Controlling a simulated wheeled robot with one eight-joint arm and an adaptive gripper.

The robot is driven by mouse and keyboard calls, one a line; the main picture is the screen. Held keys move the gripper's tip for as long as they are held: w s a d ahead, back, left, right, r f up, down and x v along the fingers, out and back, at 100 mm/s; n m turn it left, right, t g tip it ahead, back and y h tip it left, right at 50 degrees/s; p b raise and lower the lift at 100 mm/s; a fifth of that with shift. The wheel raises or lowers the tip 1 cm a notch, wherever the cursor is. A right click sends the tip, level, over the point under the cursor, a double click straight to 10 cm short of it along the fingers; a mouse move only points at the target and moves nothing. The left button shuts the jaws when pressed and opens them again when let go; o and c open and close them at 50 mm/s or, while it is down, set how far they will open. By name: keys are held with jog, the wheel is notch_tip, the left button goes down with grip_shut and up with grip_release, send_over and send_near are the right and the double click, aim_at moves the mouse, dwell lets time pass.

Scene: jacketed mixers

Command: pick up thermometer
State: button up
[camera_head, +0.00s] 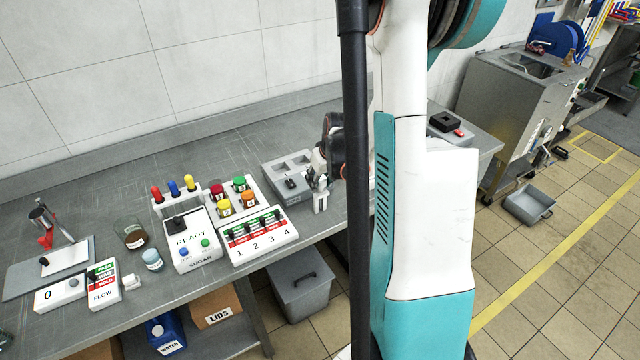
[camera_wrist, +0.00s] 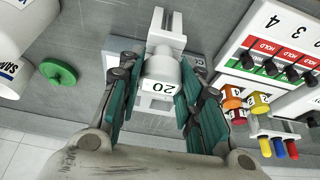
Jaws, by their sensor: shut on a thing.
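The thermometer (camera_wrist: 163,68) appears to be the white device marked "20" in the wrist view. It sits between the two teal-padded fingers of my gripper (camera_wrist: 156,88), which is shut on it. In the head view my gripper (camera_head: 319,178) is low over the bench at the right end of the panels, beside the grey compartment tray. The white lower part of the device (camera_head: 321,202) shows beneath it. Whether it touches the bench is unclear.
The grey compartment tray (camera_head: 268,168) and the 1-to-4 switch panel (camera_head: 258,238) stand close to the left. The sugar panel (camera_head: 193,241) and small jars are farther left. White containers (camera_wrist: 18,75) and a green disc (camera_wrist: 58,73) show in the wrist view.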

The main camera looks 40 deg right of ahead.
notch_tip(320, 180, up, 30)
jog(key=p, duration=1.1)
jog(key=shift+p, duration=0.4)
dwell(0.6)
